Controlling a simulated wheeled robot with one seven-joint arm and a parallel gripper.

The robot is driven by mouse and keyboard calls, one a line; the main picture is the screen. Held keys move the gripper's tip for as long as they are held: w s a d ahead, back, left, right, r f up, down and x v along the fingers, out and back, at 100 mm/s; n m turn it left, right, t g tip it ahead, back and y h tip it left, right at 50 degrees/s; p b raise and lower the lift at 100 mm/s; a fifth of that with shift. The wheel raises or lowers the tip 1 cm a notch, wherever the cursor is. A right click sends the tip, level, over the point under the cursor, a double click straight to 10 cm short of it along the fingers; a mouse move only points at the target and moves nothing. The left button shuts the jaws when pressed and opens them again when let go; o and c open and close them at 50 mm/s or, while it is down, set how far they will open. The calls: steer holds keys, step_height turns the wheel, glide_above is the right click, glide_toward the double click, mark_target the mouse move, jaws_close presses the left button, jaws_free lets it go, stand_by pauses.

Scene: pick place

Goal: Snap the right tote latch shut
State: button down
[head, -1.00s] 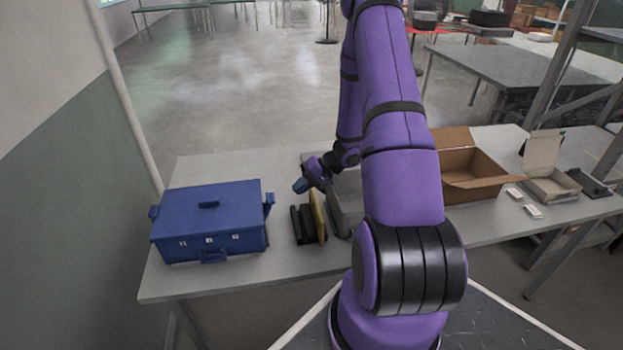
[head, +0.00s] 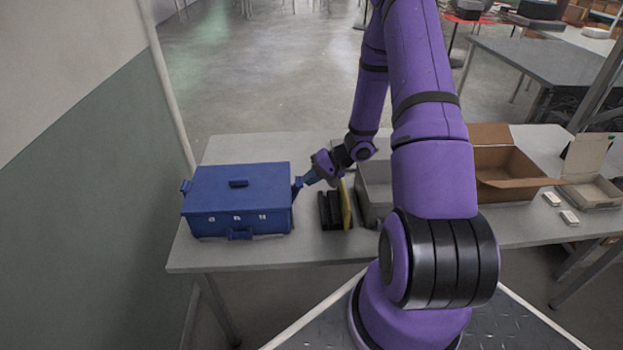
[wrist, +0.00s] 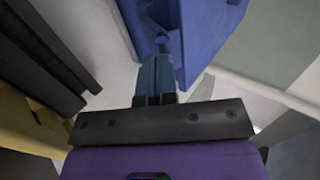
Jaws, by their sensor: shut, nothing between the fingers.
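The blue tote (head: 212,223) stands on the left part of the table, with its lid on and a small handle on top. Its right latch (head: 297,187) sticks up and leans slightly outward at the right wall. My gripper (head: 308,179) is shut and empty, with its tips at the upper end of that latch; I cannot tell whether they touch it. In the wrist view the shut blue fingers (wrist: 155,75) point at the blue tote side (wrist: 212,25), close to the latch (wrist: 168,42). The front latch (head: 240,234) hangs low on the front wall.
Black upright items (head: 328,211) and a yellow one (head: 346,204) stand just right of the tote, below my wrist. A grey bin (head: 373,190) and an open cardboard box (head: 507,176) are further right. A wall (head: 100,170) is at the left.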

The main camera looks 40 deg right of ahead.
mark_target(301, 181)
steer(key=shift+w+a+r+g+h, duration=0.6)
steer(key=shift+a+g+h, duration=0.2)
steer(key=shift+h, duration=0.2)
steer(key=shift+a+r, duration=0.1)
steer(key=shift+w+a+r, duration=0.1)
steer(key=shift+w+a, duration=0.1)
steer(key=shift+a, duration=0.1)
steer(key=shift+r, duration=0.15)
steer(key=shift+r, duration=0.65)
steer(key=shift+s+d+r, duration=0.1)
